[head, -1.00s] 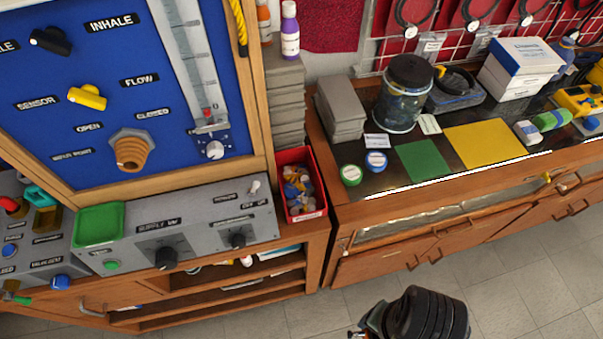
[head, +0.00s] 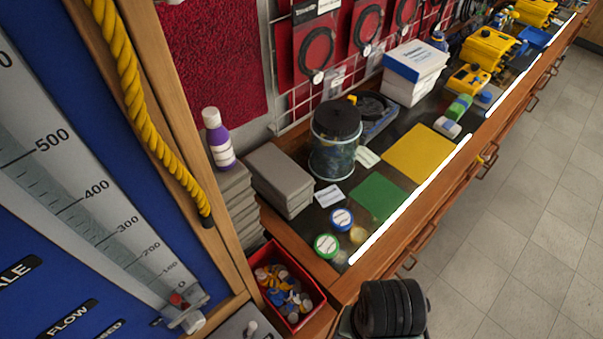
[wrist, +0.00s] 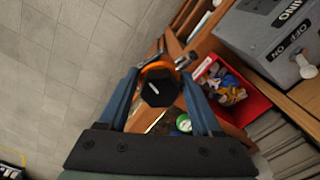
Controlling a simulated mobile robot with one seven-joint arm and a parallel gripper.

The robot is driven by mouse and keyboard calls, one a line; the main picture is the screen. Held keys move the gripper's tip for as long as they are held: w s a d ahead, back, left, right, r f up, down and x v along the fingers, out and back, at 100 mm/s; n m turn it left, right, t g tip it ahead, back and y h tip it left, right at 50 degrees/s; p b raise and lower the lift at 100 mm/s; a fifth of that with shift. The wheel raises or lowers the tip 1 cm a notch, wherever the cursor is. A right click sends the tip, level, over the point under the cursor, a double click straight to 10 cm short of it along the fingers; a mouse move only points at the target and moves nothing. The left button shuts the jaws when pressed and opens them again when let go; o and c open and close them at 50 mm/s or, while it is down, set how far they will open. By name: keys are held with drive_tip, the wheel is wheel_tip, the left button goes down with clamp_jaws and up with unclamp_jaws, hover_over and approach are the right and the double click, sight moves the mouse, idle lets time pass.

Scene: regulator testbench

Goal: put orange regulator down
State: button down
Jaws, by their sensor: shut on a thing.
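The orange regulator (wrist: 158,68) shows in the wrist view as an orange ring with a dark, many-sided knob facing the camera. My gripper (wrist: 160,76) has one blue finger on each side of it and is shut on it. It is held above the floor and the wooden furniture. Its far side is hidden. In the head view a black ribbed shape (head: 390,306) stands at the bottom edge; the regulator and fingertips cannot be made out there.
The dark bench top holds a green mat (head: 377,197), a yellow mat (head: 420,153), a lidded jar (head: 334,150), round tins (head: 326,245) and grey blocks (head: 280,178). A red bin (head: 285,290) of small parts stands left of the bench. The mats look bare.

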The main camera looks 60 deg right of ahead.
drive_tip(key=w+d+p, duration=0.2)
drive_tip(key=w+d, duration=0.2)
drive_tip(key=w, duration=1.3)
drive_tip(key=f, duration=0.2)
drive_tip(key=f+p, duration=0.1)
drive_tip(key=f, duration=0.3)
drive_tip(key=shift+w+d+f, duration=0.1)
drive_tip(key=shift+w+d, duration=0.1)
drive_tip(key=shift+w, duration=0.1)
drive_tip(key=shift+w+f+p, duration=0.15)
drive_tip(key=shift+f+p, duration=0.15)
drive_tip(key=shift+p, duration=0.1)
drive_tip(key=shift+f, duration=0.2)
drive_tip(key=shift+c, duration=0.3)
unclamp_jaws()
